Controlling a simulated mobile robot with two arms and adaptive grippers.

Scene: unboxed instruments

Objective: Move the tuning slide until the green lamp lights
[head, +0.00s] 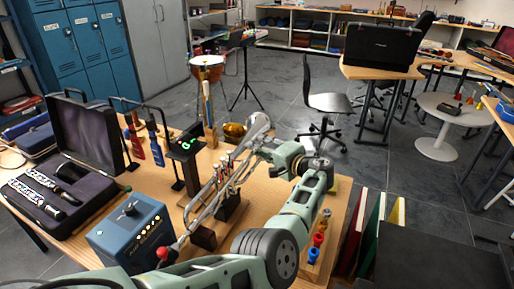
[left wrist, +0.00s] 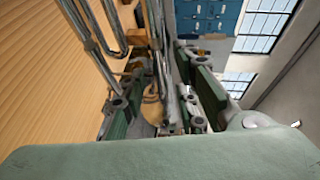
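My left gripper (head: 258,146) is at the upper end of the tubes. In the left wrist view, silver tubes (left wrist: 156,50) run close to and partly between the fingers of the left gripper (left wrist: 160,85). Whether the fingers press on a tube is hidden. My right gripper is out of view.
A blue box (head: 130,234) with a knob stands in front left, beside an open black case (head: 85,135). Red and blue bottles stand behind. Small coloured pieces (head: 317,240) line a rack at right. A chair (head: 325,104) stands on the floor beyond.

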